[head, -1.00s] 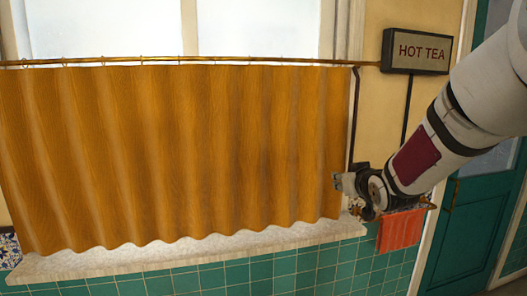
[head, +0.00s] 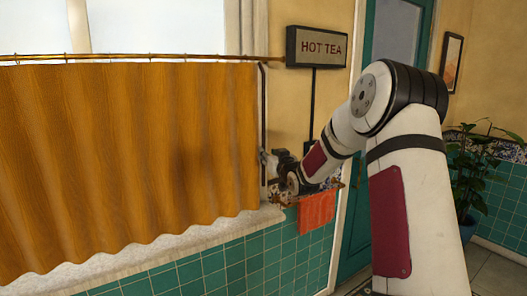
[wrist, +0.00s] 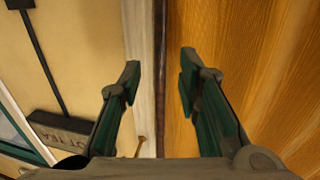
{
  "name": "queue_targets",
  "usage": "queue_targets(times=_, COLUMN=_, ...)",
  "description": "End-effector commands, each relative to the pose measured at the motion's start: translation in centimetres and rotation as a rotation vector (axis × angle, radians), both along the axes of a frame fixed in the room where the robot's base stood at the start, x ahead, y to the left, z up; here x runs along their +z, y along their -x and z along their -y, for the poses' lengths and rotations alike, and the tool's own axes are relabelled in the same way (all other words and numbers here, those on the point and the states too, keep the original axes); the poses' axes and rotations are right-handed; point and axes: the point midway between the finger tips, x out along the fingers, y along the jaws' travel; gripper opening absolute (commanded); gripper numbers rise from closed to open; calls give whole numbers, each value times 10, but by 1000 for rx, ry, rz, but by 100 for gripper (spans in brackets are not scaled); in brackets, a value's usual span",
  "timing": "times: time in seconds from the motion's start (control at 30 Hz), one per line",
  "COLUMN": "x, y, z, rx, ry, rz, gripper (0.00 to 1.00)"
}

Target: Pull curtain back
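An orange-brown curtain (head: 130,150) hangs in wavy folds from a thin brass rod (head: 150,57) across the lower part of the window. In the wrist view the curtain (wrist: 255,60) fills the right side, its dark vertical edge (wrist: 160,60) running between my fingers. My gripper (head: 270,160) is at the curtain's right edge, a little below mid-height. In the wrist view my gripper (wrist: 160,82) is open, one finger over the pale window frame side and one over the curtain. Nothing is held. Whether the fingers touch the cloth I cannot tell.
A "HOT TEA" sign (head: 318,47) is on the wall right of the rod. A red towel (head: 317,210) hangs below my wrist. A pale sill (head: 170,248) runs under the curtain. A teal door (head: 388,60) and a potted plant (head: 470,170) are at the right.

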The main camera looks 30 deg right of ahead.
Motion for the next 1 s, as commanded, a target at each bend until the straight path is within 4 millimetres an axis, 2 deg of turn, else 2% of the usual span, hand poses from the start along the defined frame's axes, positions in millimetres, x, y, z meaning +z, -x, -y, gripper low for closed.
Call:
queue_targets(times=0.1, x=-1, y=-22, z=3, rx=1, ry=-2, rz=0, gripper=31)
queue_targets(times=0.3, x=0, y=-44, z=7, rx=0, ry=-1, rz=-1, gripper=31)
queue_targets(times=0.47, x=0, y=-51, z=8, rx=0, ry=0, rz=-2, gripper=31)
queue_targets(times=0.73, x=0, y=-52, z=8, rx=0, ry=0, rz=-1, gripper=31)
queue_targets(times=0.87, x=0, y=-52, z=8, rx=0, ry=0, rz=-1, gripper=2)
queue_targets(times=1.0, x=0, y=-52, z=8, rx=0, ry=0, rz=-1, gripper=0)
